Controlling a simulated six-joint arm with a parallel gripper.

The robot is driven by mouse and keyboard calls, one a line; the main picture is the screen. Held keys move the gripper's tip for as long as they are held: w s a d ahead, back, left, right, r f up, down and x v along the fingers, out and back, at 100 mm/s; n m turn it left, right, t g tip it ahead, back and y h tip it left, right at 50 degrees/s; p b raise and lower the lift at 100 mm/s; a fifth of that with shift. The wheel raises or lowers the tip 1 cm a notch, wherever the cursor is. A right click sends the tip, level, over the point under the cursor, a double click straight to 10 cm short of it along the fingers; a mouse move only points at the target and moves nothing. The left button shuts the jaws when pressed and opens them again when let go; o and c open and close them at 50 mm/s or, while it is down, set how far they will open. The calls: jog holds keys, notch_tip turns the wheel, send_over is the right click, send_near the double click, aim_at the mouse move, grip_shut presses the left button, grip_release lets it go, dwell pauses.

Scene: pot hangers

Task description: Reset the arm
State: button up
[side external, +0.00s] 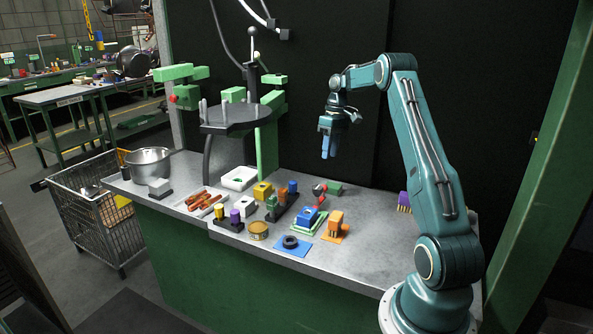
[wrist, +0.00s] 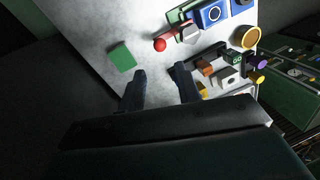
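My gripper (side external: 327,150) hangs high above the back of the workbench, pointing down, clear of every object. In the wrist view, the two dark fingers of my gripper (wrist: 159,72) are apart, with only bare grey bench showing between their tips. It is open and empty. The arm rises from its base at the right end of the bench and bends over at the top.
The grey bench (side external: 345,264) holds a blue block (side external: 308,215), an orange brush (side external: 335,222), a black ring (side external: 290,242), a tin (side external: 258,230) and a green block (wrist: 122,57). A round dark stand (side external: 236,118) and metal bowl (side external: 149,162) stand left.

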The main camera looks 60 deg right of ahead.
jog(key=a+r+t+h, duration=0.1)
jog(key=a+r, duration=0.4)
jog(key=a, duration=0.3)
jog(key=a+r+n, duration=0.1)
jog(key=a+r, duration=0.4)
jog(key=a, duration=0.4)
jog(key=a+r+t+h, duration=0.1)
jog(key=a+r, duration=0.4)
jog(key=a, duration=0.3)
jog(key=s+a+r+t, duration=0.1)
jog(key=s+a+r, duration=0.1)
jog(key=s+a, duration=0.8)
jog(key=s+a+f+n+t, duration=0.1)
jog(key=s+a+f+t, duration=0.1)
jog(key=s+a+f, duration=0.2)
jog(key=s+a, duration=0.3)
jog(key=s, duration=0.1)
jog(key=shift+f, duration=0.15)
